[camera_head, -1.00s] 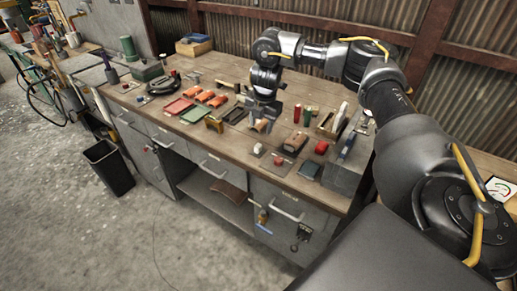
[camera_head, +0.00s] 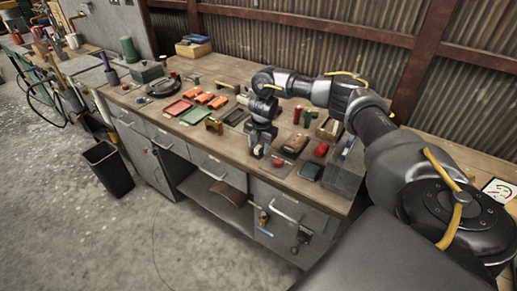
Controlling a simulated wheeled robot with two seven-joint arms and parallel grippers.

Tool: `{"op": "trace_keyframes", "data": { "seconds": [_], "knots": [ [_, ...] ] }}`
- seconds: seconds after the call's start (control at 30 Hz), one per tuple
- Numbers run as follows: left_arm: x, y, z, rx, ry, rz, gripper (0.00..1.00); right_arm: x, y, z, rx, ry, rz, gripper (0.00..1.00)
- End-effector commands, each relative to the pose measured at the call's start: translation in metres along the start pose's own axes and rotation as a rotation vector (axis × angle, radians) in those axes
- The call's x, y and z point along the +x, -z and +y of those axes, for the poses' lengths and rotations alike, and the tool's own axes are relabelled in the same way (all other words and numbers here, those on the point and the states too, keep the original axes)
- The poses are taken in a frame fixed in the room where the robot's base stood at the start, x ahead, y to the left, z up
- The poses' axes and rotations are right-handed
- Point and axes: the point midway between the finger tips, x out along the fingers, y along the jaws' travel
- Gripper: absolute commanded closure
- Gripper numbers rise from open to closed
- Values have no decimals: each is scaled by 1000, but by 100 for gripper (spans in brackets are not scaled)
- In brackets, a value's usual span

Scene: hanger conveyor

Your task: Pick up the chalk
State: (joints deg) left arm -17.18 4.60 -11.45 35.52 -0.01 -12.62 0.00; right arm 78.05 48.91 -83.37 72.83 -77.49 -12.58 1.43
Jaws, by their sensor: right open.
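My right gripper (camera_head: 260,152) is open and points down at the front part of the wooden workbench (camera_head: 226,70). A small pale piece (camera_head: 257,153), which may be the chalk, shows low between or just behind its fingers. It is too small to tell which, or whether the fingers touch it. The gripper hides part of the bench there. My left gripper is not in view.
A red-and-dark small item (camera_head: 278,161) lies just right of the gripper, with a brown block (camera_head: 296,143) and a red item (camera_head: 321,149) further right. A grey metal block (camera_head: 345,170) stands at the right. Orange items (camera_head: 206,98) lie to the left.

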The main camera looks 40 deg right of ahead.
Motion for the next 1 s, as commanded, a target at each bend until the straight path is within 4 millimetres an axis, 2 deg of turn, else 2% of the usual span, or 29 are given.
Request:
{"op": "trace_keyframes", "data": {
  "seconds": [0.27, 0.67, 1.0],
  "knots": [
    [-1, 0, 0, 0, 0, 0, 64, 5, 0, 0, 0, -1, -1, 52],
    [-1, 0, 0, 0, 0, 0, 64, 4, 0, 0, 0, -1, 0, 100],
    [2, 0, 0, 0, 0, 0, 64, 2, 0, 1, 0, -2, 0, 100]
  ]
}}
